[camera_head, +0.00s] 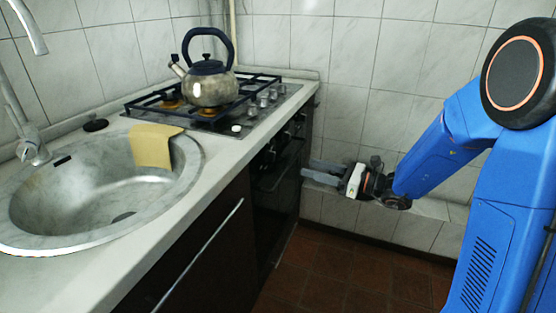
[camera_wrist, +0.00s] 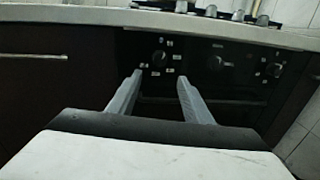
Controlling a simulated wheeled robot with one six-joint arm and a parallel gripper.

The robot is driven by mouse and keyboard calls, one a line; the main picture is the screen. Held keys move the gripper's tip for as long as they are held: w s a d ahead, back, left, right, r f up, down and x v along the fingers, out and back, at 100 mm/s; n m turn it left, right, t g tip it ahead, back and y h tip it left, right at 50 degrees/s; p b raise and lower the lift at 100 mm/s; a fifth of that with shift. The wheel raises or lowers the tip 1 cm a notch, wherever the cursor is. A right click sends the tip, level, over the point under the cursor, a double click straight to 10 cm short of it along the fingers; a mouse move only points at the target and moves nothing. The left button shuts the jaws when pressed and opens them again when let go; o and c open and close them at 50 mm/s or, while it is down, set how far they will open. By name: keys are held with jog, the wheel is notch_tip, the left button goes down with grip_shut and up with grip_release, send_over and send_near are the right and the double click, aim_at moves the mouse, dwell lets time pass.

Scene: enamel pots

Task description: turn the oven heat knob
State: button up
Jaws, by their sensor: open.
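The oven's dark front panel carries three round knobs, a left one (camera_wrist: 158,57), a middle one (camera_wrist: 217,62) and a right one (camera_wrist: 274,70), in the wrist view. White markings surround the left and right knobs; I cannot read which is the heat knob. My gripper (camera_wrist: 159,77) is open and empty, and its fingertips point toward the left knob, apparently short of it. In the head view my gripper (camera_head: 308,173) is at the right of the oven front (camera_head: 279,165), below the counter top. The oven knobs are hard to make out there.
A gas hob (camera_head: 250,98) with its own row of knobs sits above the oven, with a kettle (camera_head: 209,85) on it. A sink (camera_head: 90,195) with a yellow cloth (camera_head: 153,146) is at left. The tiled wall is close behind my gripper. The brown floor is clear.

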aim_at(274, 158)
jog(key=x, duration=1.3)
jog(key=shift+a, duration=0.1)
jog(key=shift+c, duration=0.4)
jog(key=c, duration=1)
